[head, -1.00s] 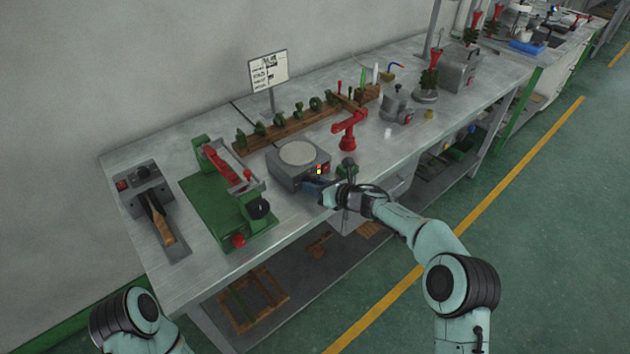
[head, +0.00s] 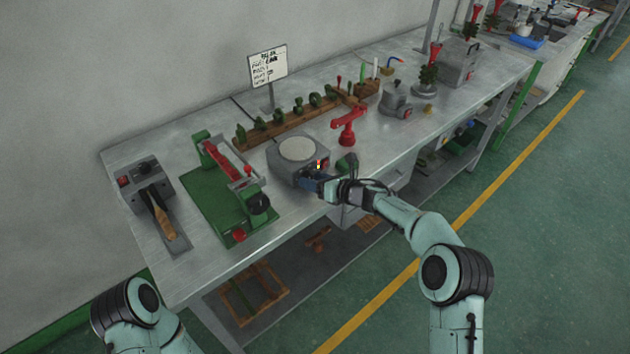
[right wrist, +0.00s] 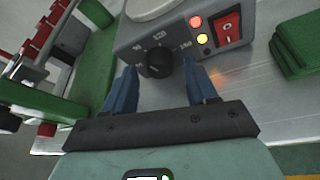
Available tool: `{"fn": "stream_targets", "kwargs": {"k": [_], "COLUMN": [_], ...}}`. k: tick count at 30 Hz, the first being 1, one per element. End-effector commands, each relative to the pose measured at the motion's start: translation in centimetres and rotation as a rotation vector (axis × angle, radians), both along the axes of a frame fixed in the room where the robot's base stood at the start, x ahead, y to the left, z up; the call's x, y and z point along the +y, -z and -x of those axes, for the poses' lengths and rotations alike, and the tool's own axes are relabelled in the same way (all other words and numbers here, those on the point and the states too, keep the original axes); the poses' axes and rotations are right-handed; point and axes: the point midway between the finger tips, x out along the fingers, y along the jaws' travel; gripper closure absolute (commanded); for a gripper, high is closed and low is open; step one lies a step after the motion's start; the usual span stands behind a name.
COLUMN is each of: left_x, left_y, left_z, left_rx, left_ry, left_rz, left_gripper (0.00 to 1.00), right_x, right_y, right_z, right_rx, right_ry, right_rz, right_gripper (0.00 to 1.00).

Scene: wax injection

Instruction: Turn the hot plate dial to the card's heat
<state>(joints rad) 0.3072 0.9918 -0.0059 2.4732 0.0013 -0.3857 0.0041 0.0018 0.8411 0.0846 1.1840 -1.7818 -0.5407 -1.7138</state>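The grey hot plate (head: 281,171) with its round pale top (head: 297,149) stands near the table's front edge. In the right wrist view its black dial (right wrist: 159,60) sits on the front panel, with numbers printed around it. My right gripper (right wrist: 160,74) is open, its blue fingers on either side of the dial with a visible gap at each side. In the head view the right gripper (head: 308,183) is at the hot plate's front and hides the dial. The card (head: 267,66) stands behind on a post; its writing is too small to read surely. My left gripper is out of view.
A red rocker switch (right wrist: 227,26) and lit red and yellow lamps are right of the dial. A green fixture (head: 210,198) stands left of the hot plate.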

Motion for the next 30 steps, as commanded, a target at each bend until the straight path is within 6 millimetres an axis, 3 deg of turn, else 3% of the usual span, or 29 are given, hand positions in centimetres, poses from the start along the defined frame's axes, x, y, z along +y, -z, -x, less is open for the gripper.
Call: {"fn": "stream_targets", "kwargs": {"k": [10, 24, 30], "left_x": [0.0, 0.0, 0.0], "left_y": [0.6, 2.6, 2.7], "left_z": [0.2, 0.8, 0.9], "left_rx": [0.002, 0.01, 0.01], "left_ry": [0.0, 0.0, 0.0], "left_rz": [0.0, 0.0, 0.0], "left_gripper": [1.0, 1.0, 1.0], "right_x": [-1.1, -7.7, -9.0], "right_y": [-0.4, -3.6, -4.3], "right_z": [0.8, 7.2, 8.5], "right_rx": [-0.001, -0.001, -0.001], "right_ry": [0.003, 0.004, 0.001], "right_rz": [0.001, 0.002, 0.002], "right_gripper": [0.43, 0.43, 0.43]}}
